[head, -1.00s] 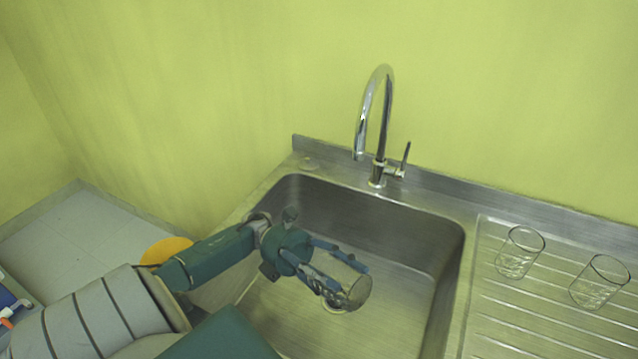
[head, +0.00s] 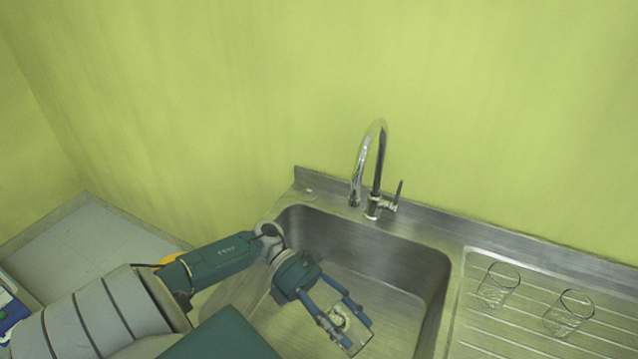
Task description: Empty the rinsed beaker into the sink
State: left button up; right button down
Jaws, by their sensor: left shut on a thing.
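A clear glass beaker (head: 353,338) is held over the basin of the steel sink (head: 410,262). My left gripper (head: 350,322) is shut on it, with one blue-grey finger along each side. The beaker is tilted, its far end pointing down and to the right toward the basin floor. The drain shows faintly behind or through the glass. I cannot tell whether any liquid is in the beaker. My right gripper is not in view.
A chrome tap (head: 372,165) stands at the sink's back edge, behind the gripper. Two clear glass beakers, the nearer-left one (head: 497,287) and the right one (head: 568,315), stand on the ribbed drainboard (head: 490,335). The basin's right part is empty.

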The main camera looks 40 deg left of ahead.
pick_arm(q)
jog(key=shift+d+f+y+p, duration=0.35)
jog(key=shift+y+p, duration=0.7)
jog(key=shift+p, duration=1.25)
jog(key=shift+d+f+y+p, duration=0.3)
jog(key=shift+y+p, duration=0.75)
jog(key=shift+p, duration=1.25)
jog(key=shift+a+f+y+b, duration=0.15)
jog(key=shift+f+y+b, duration=0.25)
jog(key=shift+f+b, duration=0.35)
jog(key=shift+s+f+y, duration=0.1)
jog(key=shift+f+y, duration=0.1)
jog(key=shift+y, duration=0.3)
jog(key=shift+d+f+y, duration=0.25)
jog(key=shift+f+y, duration=0.25)
jog(key=shift+y, duration=0.4)
jog(key=shift+d+f+y, duration=0.5)
jog(key=shift+d+y, duration=0.2)
jog(key=shift+y, duration=0.5)
jog(key=shift+d+f+y, duration=0.55)
jog(key=shift+d+y, duration=0.15)
jog(key=shift+y, duration=0.5)
jog(key=shift+d+f+y, duration=0.5)
jog(key=shift+d+y, duration=0.2)
jog(key=shift+y, duration=0.5)
